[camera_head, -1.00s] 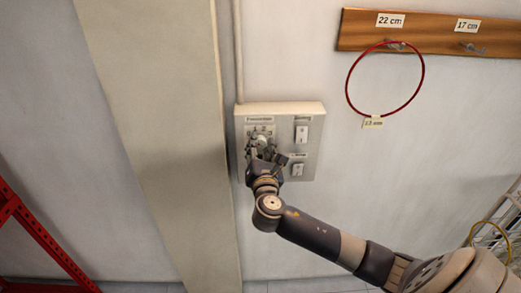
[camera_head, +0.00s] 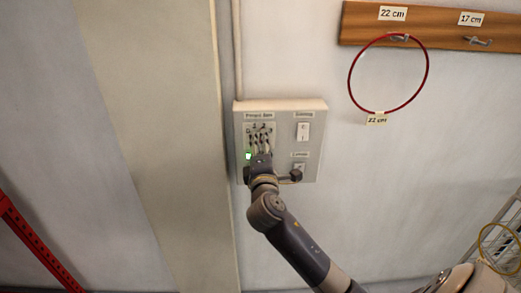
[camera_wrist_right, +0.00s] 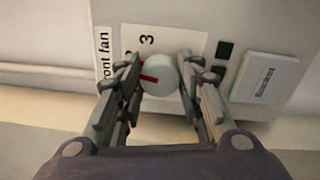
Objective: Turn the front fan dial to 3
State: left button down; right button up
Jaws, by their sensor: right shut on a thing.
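The front fan dial (camera_wrist_right: 160,76) is a round pale knob with a red mark, on a white plate labelled "front fan". In the right wrist view its red mark points left, and a "3" (camera_wrist_right: 147,40) is printed above the knob. My right gripper (camera_wrist_right: 162,78) is shut on the dial, with fingers on both sides of it. In the head view the right gripper (camera_head: 259,138) covers the dial at the left part of the grey wall panel (camera_head: 281,178). Other numerals are partly hidden behind the fingers. My left gripper is not in view.
A small green light (camera_head: 248,156) shows beside the gripper. A red hoop (camera_head: 351,76) hangs from a wooden rail (camera_head: 435,32) to the right.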

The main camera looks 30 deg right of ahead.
jog(key=m+b, duration=0.1)
jog(key=m, duration=0.2)
jog(key=m+b, duration=0.1)
jog(key=m, duration=0.1)
jog(key=shift+f+m, duration=0.2)
jog(key=shift+m, duration=0.2)
jog(key=shift+m+h+b, duration=0.3)
jog(key=shift+m+b, duration=0.45)
jog(key=shift+m, duration=1.35)
jog(key=shift+g, duration=0.3)
jog(key=o, duration=1.1)
jog(key=shift+r, duration=0.1)
jog(key=shift+c, duration=0.2)
jog(key=v, duration=0.7)
jog(key=shift+s, duration=0.2)
